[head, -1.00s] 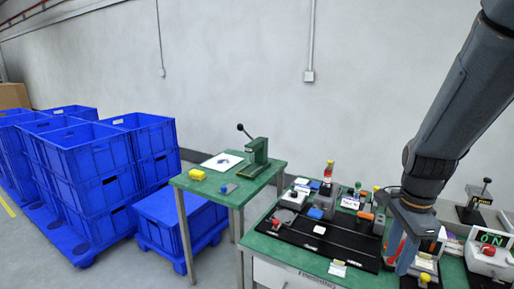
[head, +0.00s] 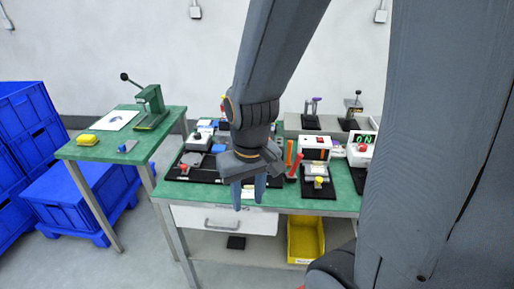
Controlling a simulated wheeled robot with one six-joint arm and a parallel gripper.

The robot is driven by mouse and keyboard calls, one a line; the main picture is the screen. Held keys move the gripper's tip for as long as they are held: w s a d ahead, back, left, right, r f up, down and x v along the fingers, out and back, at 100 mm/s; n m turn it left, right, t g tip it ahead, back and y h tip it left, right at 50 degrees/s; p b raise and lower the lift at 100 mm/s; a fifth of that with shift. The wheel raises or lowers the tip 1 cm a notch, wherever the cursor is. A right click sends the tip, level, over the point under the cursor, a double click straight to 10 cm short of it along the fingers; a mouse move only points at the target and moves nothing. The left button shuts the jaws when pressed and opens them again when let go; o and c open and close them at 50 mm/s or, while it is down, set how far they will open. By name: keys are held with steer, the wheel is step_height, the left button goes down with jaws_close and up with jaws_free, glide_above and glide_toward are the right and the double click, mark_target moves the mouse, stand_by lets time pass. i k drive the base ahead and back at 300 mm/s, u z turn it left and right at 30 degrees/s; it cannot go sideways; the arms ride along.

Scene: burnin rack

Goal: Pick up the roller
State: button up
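My gripper (head: 248,192) hangs fingers-down in the middle of the head view, in front of the green workbench's (head: 336,204) near edge. I cannot clearly pick out the roller. A red-handled tool (head: 297,165) and an orange upright piece (head: 289,152) stand on the bench just right of my gripper; either is too small to name. My wrist hides part of the black mat (head: 207,175) and what lies on it.
A side table (head: 84,151) at left holds a green press (head: 151,108) and a yellow block (head: 88,140). A box with a green ON display (head: 361,147) stands at right. A yellow bin (head: 306,240) sits under the bench. Blue crates (head: 75,190) fill the far left.

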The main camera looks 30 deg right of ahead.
mark_target(290, 177)
steer(key=u, duration=2.25)
steer(key=k, duration=1.3)
steer(key=z, duration=1.5)
steer(key=i, duration=0.5)
steer(key=z, duration=0.05)
